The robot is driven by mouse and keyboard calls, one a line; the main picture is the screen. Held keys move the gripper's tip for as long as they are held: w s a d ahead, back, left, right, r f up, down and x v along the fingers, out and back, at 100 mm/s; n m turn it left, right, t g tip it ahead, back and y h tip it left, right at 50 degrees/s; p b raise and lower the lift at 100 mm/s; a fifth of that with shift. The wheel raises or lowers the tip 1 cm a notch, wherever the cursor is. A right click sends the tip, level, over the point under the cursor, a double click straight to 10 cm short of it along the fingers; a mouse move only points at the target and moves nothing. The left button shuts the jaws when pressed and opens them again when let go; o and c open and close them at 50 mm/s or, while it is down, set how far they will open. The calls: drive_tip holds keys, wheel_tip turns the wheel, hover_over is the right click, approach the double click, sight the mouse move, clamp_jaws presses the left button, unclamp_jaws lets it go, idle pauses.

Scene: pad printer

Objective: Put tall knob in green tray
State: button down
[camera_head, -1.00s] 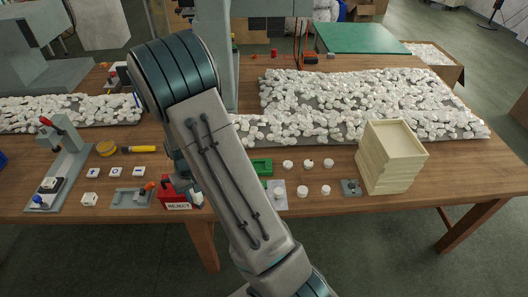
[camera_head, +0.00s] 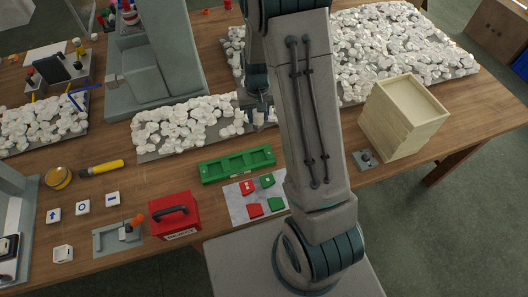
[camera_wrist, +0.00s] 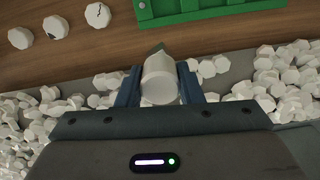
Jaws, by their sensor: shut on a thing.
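The green tray (camera_head: 240,173) lies on the wooden table left of my arm in the head view. Part of it also shows at the top of the wrist view (camera_wrist: 190,17). My gripper (camera_head: 258,117) is beyond the tray, over the near edge of the heap of white pieces. In the wrist view my gripper (camera_wrist: 158,84) is shut on a white, round, tall knob (camera_wrist: 160,82), one blue-grey finger on each side. The knob is apart from the tray. In the head view my arm hides most of the grip.
Loose white knobs (camera_wrist: 55,27) lie on the wood in the wrist view; one has a dark crack-like mark. A red reject box (camera_head: 175,214) stands left of a sheet with red and green pieces (camera_head: 238,206). Stacked cream trays (camera_head: 400,118) stand at right.

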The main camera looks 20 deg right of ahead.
drive_tip(key=s+d+r+m+b, duration=0.3)
drive_tip(key=s+d+m+b, duration=0.3)
drive_tip(key=d, duration=0.3)
drive_tip(key=shift+n, duration=0.6)
drive_tip(key=shift+a+f, duration=2.65)
drive_tip(key=shift+a, duration=0.15)
drive_tip(key=shift+a+f, duration=2.6)
drive_tip(key=shift+a, duration=0.15)
drive_tip(key=shift+f, duration=0.1)
drive_tip(key=c, duration=1)
unclamp_jaws()
